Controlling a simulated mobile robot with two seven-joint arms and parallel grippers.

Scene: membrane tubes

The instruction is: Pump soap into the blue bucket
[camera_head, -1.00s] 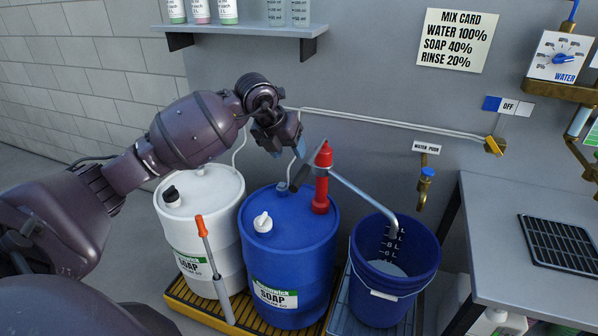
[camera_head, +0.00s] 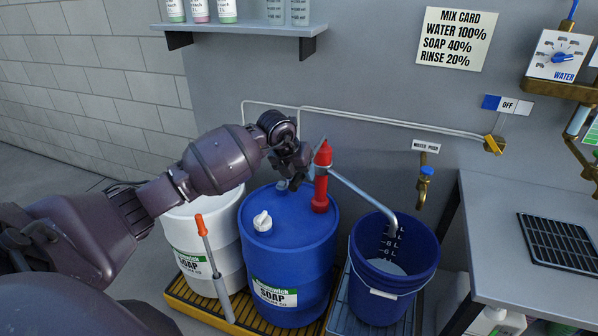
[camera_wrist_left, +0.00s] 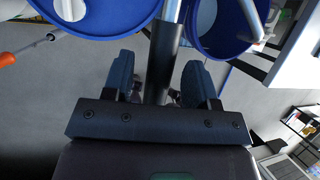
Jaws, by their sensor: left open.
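The red pump (camera_head: 322,188) stands on top of the blue soap drum (camera_head: 288,242). Its grey spout (camera_head: 365,194) reaches right and down into the blue bucket (camera_head: 432,245), which shows a pale level inside below white marks. My left gripper (camera_head: 297,170) is at the pump's left side, by its handle, and its fingers are mostly hidden in the head view. In the left wrist view the two blue-padded fingers (camera_wrist_left: 157,78) are open, with the dark pump handle (camera_wrist_left: 163,48) between them and a gap on each side. The bucket also shows there at upper right (camera_wrist_left: 207,35).
A white soap drum (camera_head: 190,240) stands left of the blue drum, with an orange-handled tool (camera_head: 202,228) in front. Both drums stand on a yellow-edged pallet (camera_head: 240,318). A water tap (camera_head: 424,185) is on the wall, and a grey bench (camera_head: 500,220) stands at right.

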